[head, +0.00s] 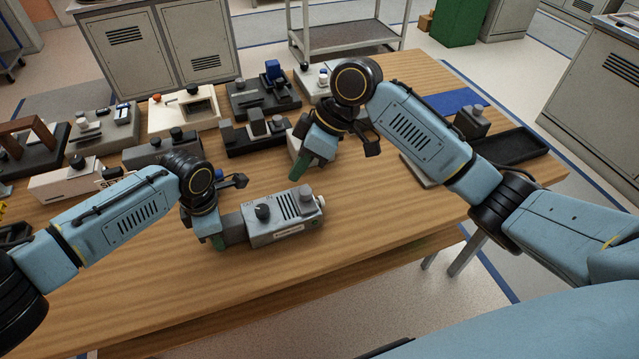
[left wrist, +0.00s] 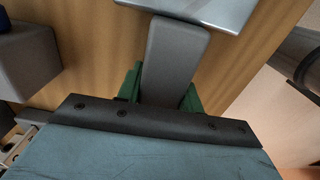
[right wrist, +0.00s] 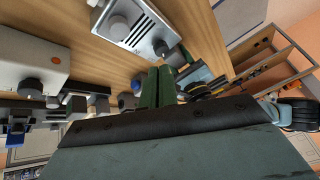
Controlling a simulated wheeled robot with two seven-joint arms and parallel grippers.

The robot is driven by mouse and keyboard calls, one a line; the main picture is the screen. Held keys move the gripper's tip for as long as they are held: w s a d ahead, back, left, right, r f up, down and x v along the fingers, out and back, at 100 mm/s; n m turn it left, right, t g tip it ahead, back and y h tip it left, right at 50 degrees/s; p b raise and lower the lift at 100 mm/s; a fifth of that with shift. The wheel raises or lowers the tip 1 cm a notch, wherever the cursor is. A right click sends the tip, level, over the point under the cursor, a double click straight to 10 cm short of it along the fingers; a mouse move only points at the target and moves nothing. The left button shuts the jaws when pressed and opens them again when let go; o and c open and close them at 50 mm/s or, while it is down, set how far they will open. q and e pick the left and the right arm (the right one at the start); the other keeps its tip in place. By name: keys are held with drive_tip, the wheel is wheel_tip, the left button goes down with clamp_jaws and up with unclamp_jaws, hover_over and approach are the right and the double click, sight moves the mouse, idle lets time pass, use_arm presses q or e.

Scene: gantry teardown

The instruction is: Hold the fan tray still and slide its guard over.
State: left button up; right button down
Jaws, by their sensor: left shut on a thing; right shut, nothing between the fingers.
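The fan tray (head: 270,235) is a light grey box on the wooden table, with a dark knob, a front label and a slotted plate on top, which looks like the guard (head: 291,203). My left gripper (head: 222,234) is shut on the dark grey block-shaped handle at the tray's left end. The left wrist view shows this handle (left wrist: 172,60) between the green fingers. My right gripper (head: 298,172) is shut and empty, above the table behind the tray and apart from it. The right wrist view shows its green fingers (right wrist: 158,90) together and the slotted guard (right wrist: 137,30) beyond.
Several fixtures line the back of the table, among them a black one (head: 257,132) close behind my grippers and a cream box (head: 183,112). A dark tray (head: 510,146) lies at the right. The wood right of the fan tray and in front of it is clear.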

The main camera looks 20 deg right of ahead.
drive_tip(key=s+d+f+m+t+y, duration=0.1)
drive_tip(key=s+d+m, duration=0.1)
drive_tip(key=d+m, duration=0.5)
drive_tip(key=s+d+m+t+y, duration=0.1)
drive_tip(key=s+d+m+t, duration=0.1)
drive_tip(key=d+m, duration=0.6)
drive_tip(key=shift+s+d+f+m, duration=0.3)
drive_tip(key=shift+s+f+m, duration=0.1)
drive_tip(key=shift+m, duration=0.7)
approach(312, 196)
wheel_tip(312, 196, down, 4)
drive_tip(key=a, duration=0.1)
drive_tip(key=w+a, duration=0.1)
drive_tip(key=shift+w+a+f, duration=0.2)
drive_tip(key=shift+a+f, duration=0.05)
drive_tip(key=shift+a, duration=0.15)
drive_tip(key=shift+w+a, duration=0.15)
drive_tip(key=shift+a, duration=0.25)
